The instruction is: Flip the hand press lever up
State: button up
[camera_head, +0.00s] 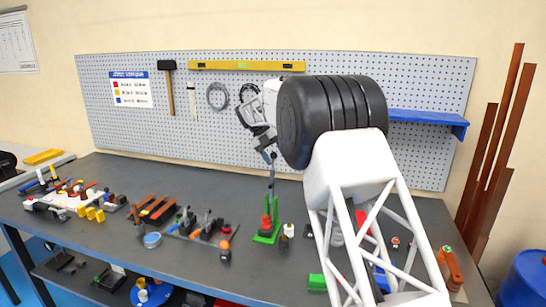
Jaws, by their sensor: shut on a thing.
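The hand press stands on the dark workbench near the middle, with a green base and frame (266,237) and a red part in it. A thin dark lever (271,178) rises steeply from the press. My gripper (269,153) is above the press, at the upper end of this lever. It is shut on the lever's upper end, though the fingers are small and the contact is hard to make out. My black and white arm comes in from the right and hides part of the bench behind it.
The pegboard (420,90) with a blue shelf (425,117) stands behind.

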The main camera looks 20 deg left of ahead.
jog(key=shift+o, duration=0.9)
jog(key=shift+d+f, duration=0.15)
jog(key=shift+f, duration=0.05)
jog(key=shift+a+r, duration=0.2)
jog(key=shift+a, duration=0.05)
jog(key=v, duration=0.7)
jog(key=shift+a+r, duration=0.2)
jog(key=shift+r, duration=0.05)
